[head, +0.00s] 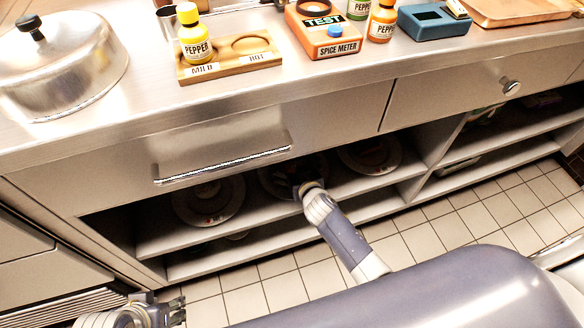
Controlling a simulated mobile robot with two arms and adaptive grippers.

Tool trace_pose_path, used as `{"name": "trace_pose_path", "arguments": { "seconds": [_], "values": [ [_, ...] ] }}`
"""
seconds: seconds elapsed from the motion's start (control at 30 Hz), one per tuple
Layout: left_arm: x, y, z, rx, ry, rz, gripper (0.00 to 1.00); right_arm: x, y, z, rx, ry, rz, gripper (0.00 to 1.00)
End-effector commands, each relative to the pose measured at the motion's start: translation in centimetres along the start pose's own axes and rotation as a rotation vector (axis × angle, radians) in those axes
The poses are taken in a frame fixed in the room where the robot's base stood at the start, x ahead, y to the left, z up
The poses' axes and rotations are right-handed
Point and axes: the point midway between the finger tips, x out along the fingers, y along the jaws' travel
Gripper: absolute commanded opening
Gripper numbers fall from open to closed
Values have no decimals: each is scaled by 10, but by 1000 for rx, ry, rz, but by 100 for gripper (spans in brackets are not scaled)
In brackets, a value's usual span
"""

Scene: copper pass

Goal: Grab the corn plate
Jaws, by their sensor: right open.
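Three dark plates stand in a row on the upper shelf under the counter: a left plate (208,203), a middle plate (275,181) and a right plate (370,156). Their food is dim and small, so I cannot tell which one holds corn. My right gripper (308,187) reaches into the shelf opening at the middle plate and covers part of it. It is open; whether it touches the plate is unclear. My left gripper (176,309) is low at the bottom left, away from the plates, its fingers too small to judge.
A drawer with a long handle (222,160) overhangs the shelf. A lower shelf (290,232) runs beneath. On the counter are a domed metal lid (62,70), a wooden spice board (230,62), an orange spice meter (322,32) and a blue box (434,22).

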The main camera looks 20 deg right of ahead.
Motion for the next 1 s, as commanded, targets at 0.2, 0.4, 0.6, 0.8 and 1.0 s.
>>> {"name": "trace_pose_path", "arguments": {
  "seconds": [0.2,0.4,0.6,0.8,1.0],
  "values": [
    [1,0,0,0,0,0,40,4,0,-1,-1,0,0,86],
    [1,0,0,0,1,0,40,4,0,0,-1,0,0,59],
    [1,0,0,0,1,0,40,4,0,-3,0,6,-2,33],
    [0,0,0,0,1,0,40,4,0,-4,0,5,-1,33],
    [-8,0,-3,0,0,0,40,-1,0,-17,0,6,-1,33]
  ]
}}
